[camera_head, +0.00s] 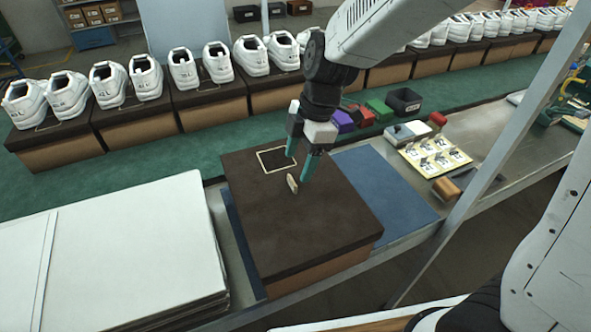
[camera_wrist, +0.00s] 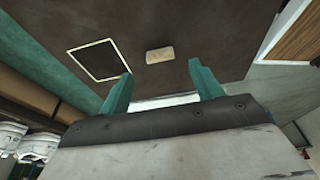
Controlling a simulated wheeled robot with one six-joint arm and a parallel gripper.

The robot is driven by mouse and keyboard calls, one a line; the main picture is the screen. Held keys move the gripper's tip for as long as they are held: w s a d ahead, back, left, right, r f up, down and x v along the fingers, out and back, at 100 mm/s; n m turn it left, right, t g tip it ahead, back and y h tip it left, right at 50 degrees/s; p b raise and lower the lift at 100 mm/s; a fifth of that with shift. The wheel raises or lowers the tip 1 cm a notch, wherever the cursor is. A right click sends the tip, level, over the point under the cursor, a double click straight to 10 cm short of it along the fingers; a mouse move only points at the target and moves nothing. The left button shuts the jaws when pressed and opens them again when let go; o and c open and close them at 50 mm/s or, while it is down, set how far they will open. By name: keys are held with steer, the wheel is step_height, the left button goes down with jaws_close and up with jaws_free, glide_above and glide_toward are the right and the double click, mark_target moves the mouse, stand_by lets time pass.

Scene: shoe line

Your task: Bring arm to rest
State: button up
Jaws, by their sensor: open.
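My gripper (camera_head: 301,166) points down above a dark brown box (camera_head: 320,222) on the bench. Its two teal fingers are apart with nothing between them, and they also show in the wrist view (camera_wrist: 162,88). A small beige block (camera_head: 292,184) is on the box top close to the fingertips. In the wrist view the block (camera_wrist: 160,54) lies beyond the fingers, apart from them. A pale square outline (camera_head: 276,160) is marked on the box top, left of the block. My arm reaches in from the upper right.
White shoes (camera_head: 110,84) on brown boxes line a green conveyor (camera_head: 120,165) behind. White sheets (camera_head: 115,260) are stacked at left. A blue mat (camera_head: 385,185), small coloured bins (camera_head: 378,108) and a yellow card (camera_head: 435,157) are at right. A grey post (camera_head: 500,140) crosses the right side.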

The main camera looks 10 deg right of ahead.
steer(key=s+d+r+m+t+h, duration=0.1)
steer(key=s+d+r+m, duration=0.5)
steer(key=s+d+m, duration=0.3)
steer(key=s+d+r+m+t+h, duration=0.1)
steer(key=s+d+r+m+h, duration=0.1)
steer(key=s+d+r+m, duration=0.4)
steer(key=s+d+m, duration=0.4)
steer(key=s+m, duration=0.1)
steer(key=m, duration=0.1)
stand_by(0.4)
